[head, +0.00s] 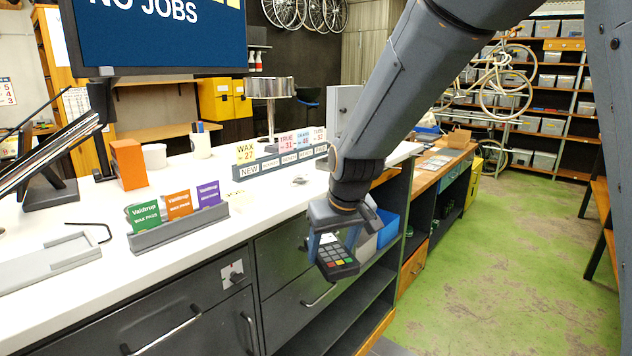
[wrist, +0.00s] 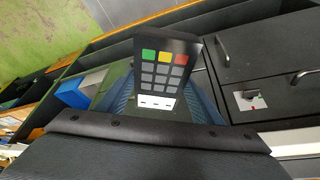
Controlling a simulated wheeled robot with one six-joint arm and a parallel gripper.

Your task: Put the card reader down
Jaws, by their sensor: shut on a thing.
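The card reader (head: 337,260) is a small dark keypad with grey keys and green, yellow and red keys. My gripper (head: 338,238) is shut on it and holds it in the air in front of the counter's dark drawers, below the level of the white top. In the wrist view the card reader (wrist: 165,68) stands between the two fingers, its keys facing the camera and a white label at its near end. The white counter top (head: 105,278) is up and to the left of my gripper in the head view.
On the counter stand a card holder (head: 180,234) with green, orange and purple cards, an orange box (head: 128,164), a grey tray (head: 45,265) and a row of signs (head: 283,158). Open shelves with a blue bin (head: 388,228) lie beside my gripper. Green floor is clear at right.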

